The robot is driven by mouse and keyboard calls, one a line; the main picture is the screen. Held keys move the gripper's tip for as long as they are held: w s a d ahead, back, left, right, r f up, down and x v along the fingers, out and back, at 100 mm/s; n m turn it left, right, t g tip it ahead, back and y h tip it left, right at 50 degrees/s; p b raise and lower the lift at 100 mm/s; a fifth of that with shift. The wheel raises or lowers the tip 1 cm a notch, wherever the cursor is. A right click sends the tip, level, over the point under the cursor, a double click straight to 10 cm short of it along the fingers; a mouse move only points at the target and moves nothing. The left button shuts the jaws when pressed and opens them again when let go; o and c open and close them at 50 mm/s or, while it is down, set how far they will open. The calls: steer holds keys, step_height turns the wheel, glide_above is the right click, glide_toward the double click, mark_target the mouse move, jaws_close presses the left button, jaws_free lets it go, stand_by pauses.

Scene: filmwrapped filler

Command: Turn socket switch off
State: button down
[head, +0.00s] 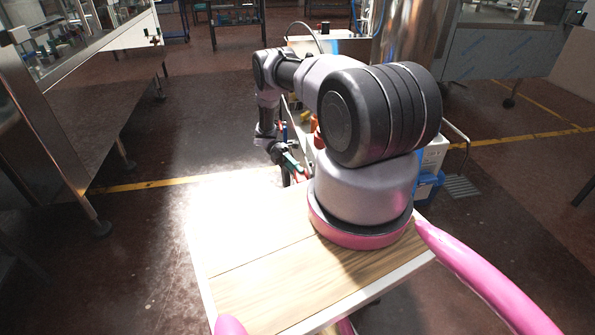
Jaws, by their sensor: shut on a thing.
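My gripper (291,174) is small in the head view, at the end of my arm, low beyond the far edge of the wooden top. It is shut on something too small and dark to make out. It is close beside the cluttered white and blue equipment to its right. No socket or switch can be picked out; my arm covers part of that area.
A steel machine (75,110) stands on the left. A large metal cylinder (412,35) rises behind my arm, with a blue container (428,187) below it. A steel cabinet (500,55) is at the back right. The floor (205,125) left of my arm is clear.

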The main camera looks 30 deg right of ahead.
steer(key=shift+f+g, duration=0.15)
steer(key=shift+g, duration=0.25)
stand_by(0.3)
steer(key=c, duration=0.6)
jaws_free()
steer(key=shift+c, duration=0.2)
